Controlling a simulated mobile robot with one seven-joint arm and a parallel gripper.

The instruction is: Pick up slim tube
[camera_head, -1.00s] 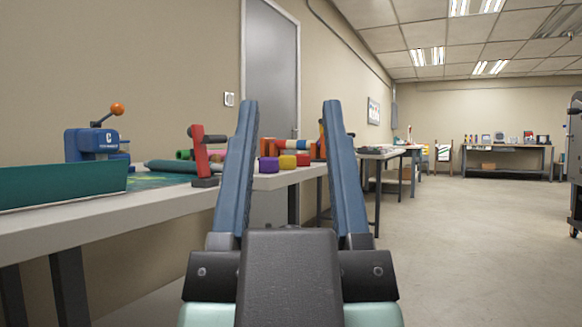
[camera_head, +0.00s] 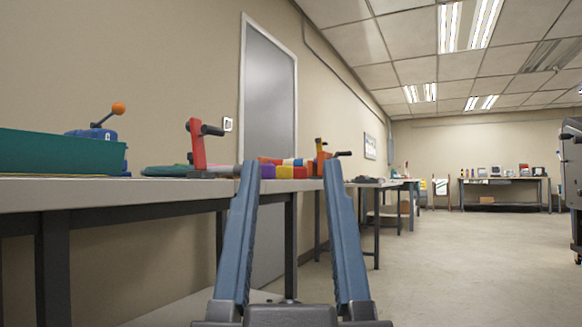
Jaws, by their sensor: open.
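My gripper (camera_head: 290,180) is open and empty, its two blue fingers pointing up and forward in the lower middle of the head view. It is in front of the right end of the long workbench (camera_head: 130,190), with nothing between the fingers but the view of bench and wall behind. I cannot make out a slim tube for certain. Small coloured pieces, red, yellow, white and purple (camera_head: 285,172), show on the bench beyond and between the fingertips, partly hidden by the left finger. A green rolled or flat item (camera_head: 168,170) lies near the red clamp.
A teal tray (camera_head: 60,152), a blue tool with an orange knob (camera_head: 118,109) and a red clamp-like tool (camera_head: 197,145) stand on the bench at left. An orange tool (camera_head: 320,158) stands farther back. The floor (camera_head: 450,260) at right is clear, with a dark cart (camera_head: 572,180) at the edge.

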